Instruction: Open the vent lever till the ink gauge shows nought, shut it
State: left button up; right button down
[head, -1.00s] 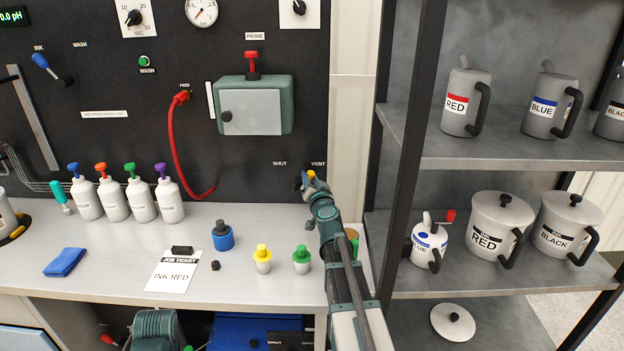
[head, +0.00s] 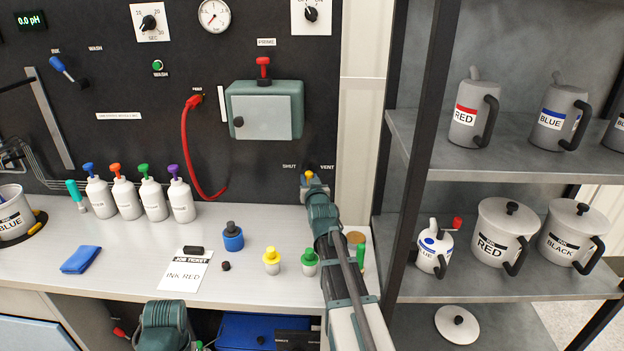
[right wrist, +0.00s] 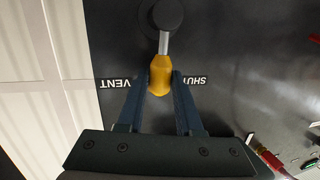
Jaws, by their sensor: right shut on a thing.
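The vent lever has a yellow grip (head: 309,174) and sits low on the dark panel between the SHUT and VENT labels. In the right wrist view its metal stem runs from a round black hub (right wrist: 168,15) to the yellow grip (right wrist: 160,77), which lies between the two words. My right gripper (head: 311,181) is closed around the grip, one dark finger on each side; it also shows in the right wrist view (right wrist: 161,88). A round white dial gauge (head: 214,16) is at the top of the panel; its thin needle appears to point down-left.
A green box (head: 264,109) with a red-topped knob is above the lever. A red hose (head: 186,150) hangs left of it. Small yellow (head: 271,262) and green (head: 309,263) capped pots stand beside my right arm. A shelf post (head: 430,140) rises to the right.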

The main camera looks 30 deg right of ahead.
pick_arm(q)
jog(key=shift+r, duration=0.1)
pick_arm(e)
jog(key=shift+w+a, duration=0.1)
jog(key=shift+a, duration=0.1)
dwell(0.4)
jog(key=c, duration=0.6)
grip_release()
